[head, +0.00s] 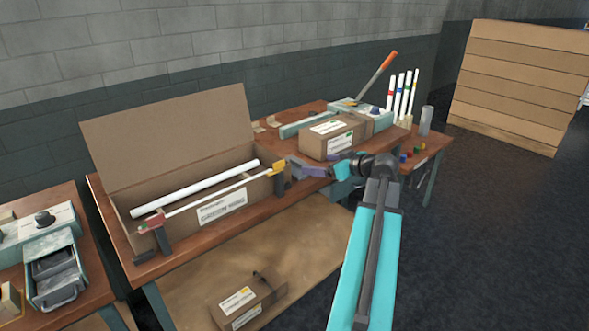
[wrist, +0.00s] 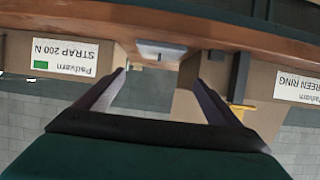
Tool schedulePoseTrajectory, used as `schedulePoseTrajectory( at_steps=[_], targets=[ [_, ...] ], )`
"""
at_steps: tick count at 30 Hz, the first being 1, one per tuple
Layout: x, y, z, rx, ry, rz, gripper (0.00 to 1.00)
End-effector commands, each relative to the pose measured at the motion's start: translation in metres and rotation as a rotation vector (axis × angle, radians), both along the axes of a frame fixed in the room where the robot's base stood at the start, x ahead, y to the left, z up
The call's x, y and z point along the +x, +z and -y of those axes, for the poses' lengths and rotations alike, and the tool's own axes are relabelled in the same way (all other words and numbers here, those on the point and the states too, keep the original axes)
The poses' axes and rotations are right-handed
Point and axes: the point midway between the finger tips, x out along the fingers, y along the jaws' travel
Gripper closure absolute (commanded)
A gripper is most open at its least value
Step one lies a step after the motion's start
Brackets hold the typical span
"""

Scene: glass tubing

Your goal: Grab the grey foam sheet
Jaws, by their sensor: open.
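A small flat light-grey slab, which looks like the grey foam sheet (wrist: 161,50), lies at the table edge in the upside-down wrist view. It sits between two cardboard boxes. My gripper (wrist: 161,80) is open and empty, with one finger to each side of the slab in the picture and the slab beyond the fingertips. In the head view my gripper (head: 302,167) reaches over the bench between the long box and the small boxes. I cannot make out the slab there; the gripper may hide it.
A long open carton (head: 185,205) with white tubes stands left of my gripper, with a yellow-ended clamp (head: 279,168) near it. A labelled strap box (head: 331,137) stands behind to the right. An open drawer (head: 56,270) with dark grey contents is at far left.

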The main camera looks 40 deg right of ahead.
Motion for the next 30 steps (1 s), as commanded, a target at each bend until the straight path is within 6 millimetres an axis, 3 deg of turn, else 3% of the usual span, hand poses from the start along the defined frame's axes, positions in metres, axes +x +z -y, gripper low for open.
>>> schedulePoseTrajectory(
  at_steps=[7,21,30],
  targets=[
    [0.013,-0.007,0.006,0.002,-0.006,-0.001,0.12],
    [0.069,-0.03,0.011,0.001,-0.008,-0.001,0.12],
    [0.074,-0.033,0.011,0.0,-0.01,0.0,0.12]
  ],
)
